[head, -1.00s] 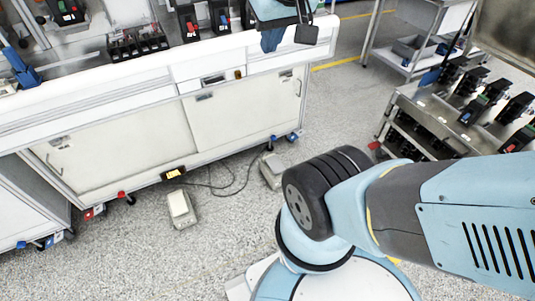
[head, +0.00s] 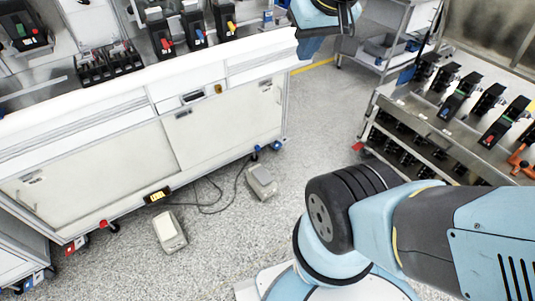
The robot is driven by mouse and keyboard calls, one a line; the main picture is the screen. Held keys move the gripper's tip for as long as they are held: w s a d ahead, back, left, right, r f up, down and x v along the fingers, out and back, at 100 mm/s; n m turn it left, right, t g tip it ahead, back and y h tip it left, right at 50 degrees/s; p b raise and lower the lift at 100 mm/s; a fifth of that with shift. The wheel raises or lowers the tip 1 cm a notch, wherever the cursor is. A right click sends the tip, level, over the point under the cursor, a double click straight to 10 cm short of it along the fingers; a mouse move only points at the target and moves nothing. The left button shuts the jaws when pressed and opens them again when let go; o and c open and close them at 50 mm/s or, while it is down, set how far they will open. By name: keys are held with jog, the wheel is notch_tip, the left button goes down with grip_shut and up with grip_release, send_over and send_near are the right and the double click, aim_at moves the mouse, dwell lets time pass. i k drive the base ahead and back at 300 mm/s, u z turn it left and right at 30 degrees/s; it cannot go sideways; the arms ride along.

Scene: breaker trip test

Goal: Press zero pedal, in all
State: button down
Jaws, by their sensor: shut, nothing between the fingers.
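Two pale box-shaped pedals lie on the speckled floor in front of the white bench. The nearer pedal (head: 170,231) is at lower left, and the other pedal (head: 261,181) is farther right, beside the bench's front right corner. Dark cables run near both. No label is readable, so I cannot tell which is the zero pedal. My gripper (head: 311,46) shows at the top centre, partly cut off by the frame edge, over the bench's right end. It is shut and empty, well apart from both pedals.
Several breakers stand on the bench. A metal cart (head: 400,98) with several black breakers stands at right. Open floor lies between bench and cart.

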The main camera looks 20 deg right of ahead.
aim_at(260, 173)
jog(key=u, duration=1.5)
jog(key=i, duration=0.1)
jog(key=z, duration=2.8)
jog(key=k, duration=1.3)
jog(key=u, duration=1.1)
jog(key=i, duration=1)
